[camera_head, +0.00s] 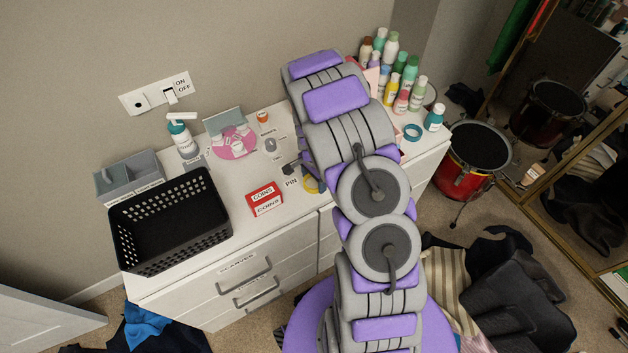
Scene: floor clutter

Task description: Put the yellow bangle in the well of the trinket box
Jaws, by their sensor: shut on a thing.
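The yellow bangle (311,185) shows as a thin yellow curve just above the white dresser top, beside the PIN label. My arm hides its right part. My gripper (298,168) is small and dark beside my arm, mostly hidden behind it. It is shut on the bangle, though the contact itself is hard to make out. A grey open box with compartments (147,167) stands at the back left of the dresser. A round pink piece with a raised panel (238,146) stands nearer the middle. I cannot tell for sure which is the trinket box.
A black basket (166,262) stands at the dresser's front left. A red COINS box (265,198) lies left of the bangle. A pump bottle (183,140) and a small orange-capped jar (263,117) stand at the back.

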